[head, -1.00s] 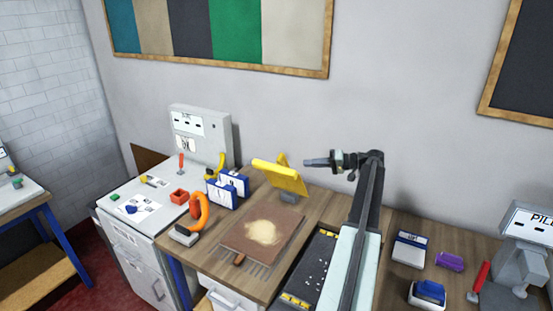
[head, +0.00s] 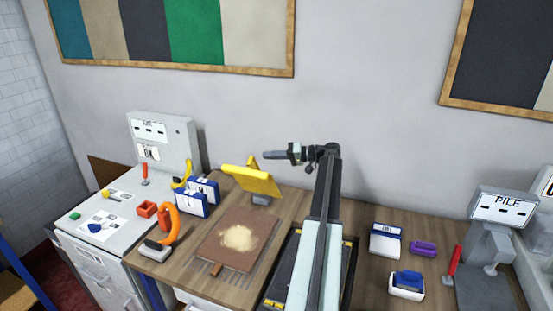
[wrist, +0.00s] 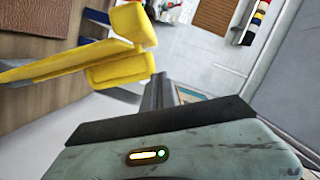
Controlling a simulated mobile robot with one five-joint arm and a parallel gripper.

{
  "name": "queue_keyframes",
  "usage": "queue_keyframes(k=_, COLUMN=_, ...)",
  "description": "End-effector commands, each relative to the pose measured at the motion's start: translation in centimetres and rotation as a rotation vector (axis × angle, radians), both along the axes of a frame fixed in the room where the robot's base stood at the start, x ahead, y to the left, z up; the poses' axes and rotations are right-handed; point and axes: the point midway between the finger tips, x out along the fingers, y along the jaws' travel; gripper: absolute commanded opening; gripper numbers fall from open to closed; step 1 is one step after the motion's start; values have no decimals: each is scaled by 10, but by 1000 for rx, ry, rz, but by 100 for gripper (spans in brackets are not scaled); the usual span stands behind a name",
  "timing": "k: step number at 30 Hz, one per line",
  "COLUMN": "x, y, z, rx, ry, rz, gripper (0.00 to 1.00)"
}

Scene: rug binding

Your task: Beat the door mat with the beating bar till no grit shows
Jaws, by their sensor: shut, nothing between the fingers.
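The door mat (head: 213,252) is a brown rectangle lying flat on the wooden bench, with a pale tan patch of grit (head: 238,238) at its middle. A yellow bar, seemingly the beating bar (head: 250,181), sits raised and tilted just behind the mat on a small grey support. It also shows close up in the wrist view (wrist: 75,63), with a thick blocky end (wrist: 122,68). My gripper (head: 272,155) is shut and empty. In the head view it appears above and slightly right of the yellow bar, apart from it. The wrist view does not clearly show the fingertips.
An orange looped tool (head: 167,225) and blue-white cards (head: 191,203) stand left of the mat. A grey cabinet (head: 66,215) with small items is further left. A white box (head: 386,240), purple block (head: 423,248) and PILE machine (head: 492,245) are at right. A wall stands behind.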

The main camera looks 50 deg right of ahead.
Motion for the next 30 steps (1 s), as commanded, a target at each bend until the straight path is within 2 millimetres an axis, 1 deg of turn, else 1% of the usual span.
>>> queue_keyframes(k=1, x=10, y=7, z=-3, rx=1, ry=0, rz=3, gripper=0)
queue_keyframes(k=3, x=24, y=14, z=-5, rx=0, ry=0, rz=2, gripper=0)
queue_keyframes(k=5, x=35, y=20, z=-7, rx=0, ry=0, rz=4, gripper=0)
queue_keyframes(k=6, x=37, y=25, z=-11, rx=0, ry=0, rz=2, gripper=0)
queue_keyframes(k=9, x=30, y=40, z=-21, rx=0, ry=0, rz=1, gripper=0)
queue_keyframes(k=12, x=28, y=48, z=-26, rx=0, ry=0, rz=1, gripper=0)
queue_keyframes(k=16, x=27, y=53, z=-27, rx=0, ry=0, rz=1, gripper=0)
queue_keyframes(k=26, x=28, y=54, z=-26, rx=-1, ry=0, rz=3, gripper=0)
queue_keyframes(k=30, x=31, y=62, z=-30, rx=-12, ry=-4, rz=11, gripper=0)
